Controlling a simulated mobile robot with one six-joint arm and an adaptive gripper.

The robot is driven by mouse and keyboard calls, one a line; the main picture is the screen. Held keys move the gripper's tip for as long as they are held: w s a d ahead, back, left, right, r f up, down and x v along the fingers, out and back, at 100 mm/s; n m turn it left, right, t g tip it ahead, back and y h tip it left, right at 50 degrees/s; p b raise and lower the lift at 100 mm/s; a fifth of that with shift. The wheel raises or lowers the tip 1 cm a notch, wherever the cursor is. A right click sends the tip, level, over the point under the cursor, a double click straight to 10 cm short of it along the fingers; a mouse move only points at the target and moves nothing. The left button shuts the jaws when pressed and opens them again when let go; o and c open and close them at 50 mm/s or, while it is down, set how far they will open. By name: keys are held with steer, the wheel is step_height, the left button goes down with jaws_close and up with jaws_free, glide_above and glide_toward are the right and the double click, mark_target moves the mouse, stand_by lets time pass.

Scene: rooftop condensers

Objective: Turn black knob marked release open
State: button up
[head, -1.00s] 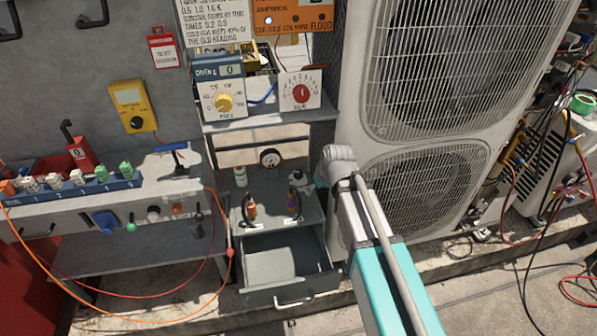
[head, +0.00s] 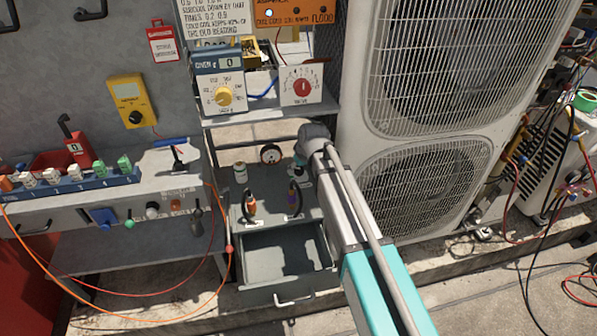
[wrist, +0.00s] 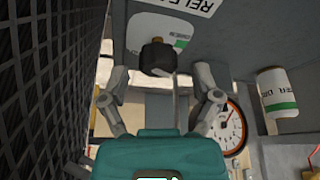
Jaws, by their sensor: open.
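In the wrist view a black knob (wrist: 158,57) with a brass-coloured stem sits on a grey surface, against a white plate. A white label (wrist: 193,5) reading "RELE", cut off by the frame edge, is beside it. My gripper (wrist: 162,82) is open, with one finger on each side of the knob's line and the knob just beyond the fingertips. I see no contact. In the head view my arm reaches to the grey cabinet (head: 268,222), and the knob cannot be made out there.
A dial gauge (head: 270,154) and a white canister (head: 240,172) stand close to my gripper. Two cable-fitted connectors (head: 250,205) are on the cabinet top. A drawer (head: 285,280) hangs open below. The large condenser unit (head: 420,180) stands close on the right.

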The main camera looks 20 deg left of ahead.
steer(key=shift+w+a+f, duration=0.1)
steer(key=shift+a+f, duration=0.05)
steer(key=shift+f, duration=0.3)
steer(key=shift+c, duration=0.3)
jaws_close()
